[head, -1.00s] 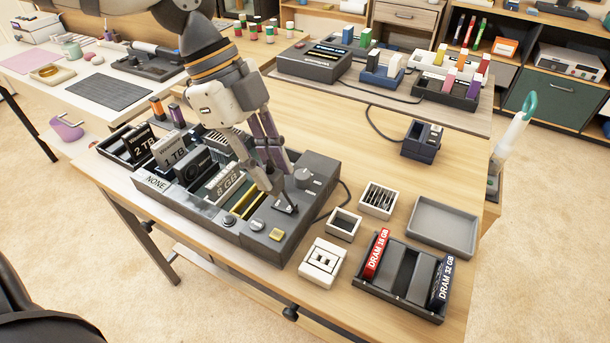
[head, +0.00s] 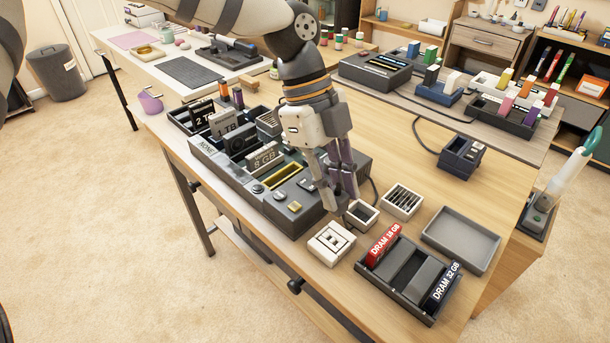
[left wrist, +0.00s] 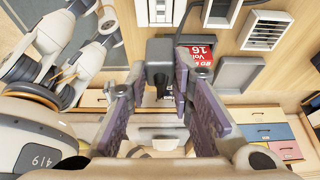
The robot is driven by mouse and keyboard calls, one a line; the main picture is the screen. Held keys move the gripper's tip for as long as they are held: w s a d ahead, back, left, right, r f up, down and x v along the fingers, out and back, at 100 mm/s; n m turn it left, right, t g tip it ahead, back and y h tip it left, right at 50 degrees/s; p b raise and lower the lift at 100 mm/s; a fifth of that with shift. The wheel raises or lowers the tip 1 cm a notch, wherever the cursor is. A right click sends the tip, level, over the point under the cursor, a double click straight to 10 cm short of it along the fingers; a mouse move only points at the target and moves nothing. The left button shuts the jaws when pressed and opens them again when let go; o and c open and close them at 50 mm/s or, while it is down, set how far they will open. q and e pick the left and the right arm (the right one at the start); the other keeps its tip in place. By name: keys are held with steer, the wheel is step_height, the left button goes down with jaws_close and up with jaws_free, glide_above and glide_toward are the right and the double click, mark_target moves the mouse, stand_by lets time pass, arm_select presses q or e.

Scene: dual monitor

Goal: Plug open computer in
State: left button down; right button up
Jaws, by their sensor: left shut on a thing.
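The open computer (head: 272,211) is a long dark grey case on the wooden table, with drives, an 8 GB card and controls on top. My left gripper (head: 341,204) points down just off the computer's right end. Its fingers are shut on a dark plug (left wrist: 160,50), which shows between the fingertips in the left wrist view; the fingers hide most of it in the head view. A white socket block (head: 331,243) lies below and left of the fingertips. It shows beyond the plug in the wrist view (left wrist: 155,10), apart from it. My right gripper is not in view.
Two small white open boxes (head: 402,200) and (head: 361,215) stand close right of the gripper. A dark rack (head: 378,272) holds a red DRAM card (head: 384,246) and a dark one (head: 442,287). An empty grey tray (head: 461,238) lies at right.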

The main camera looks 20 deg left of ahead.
arm_select(q)
steer(key=shift+w, duration=0.1)
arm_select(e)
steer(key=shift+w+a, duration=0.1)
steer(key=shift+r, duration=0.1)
arm_select(q)
steer(key=shift+f+b, duration=0.35)
steer(key=shift+f, duration=2.6)
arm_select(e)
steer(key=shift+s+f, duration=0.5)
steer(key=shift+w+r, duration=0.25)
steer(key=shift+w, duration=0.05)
arm_select(q)
steer(key=shift+f, duration=1.35)
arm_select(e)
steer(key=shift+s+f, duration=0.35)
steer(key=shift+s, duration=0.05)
arm_select(q)
steer(key=c, duration=1.3)
jaws_free()
steer(key=shift+c, duration=0.2)
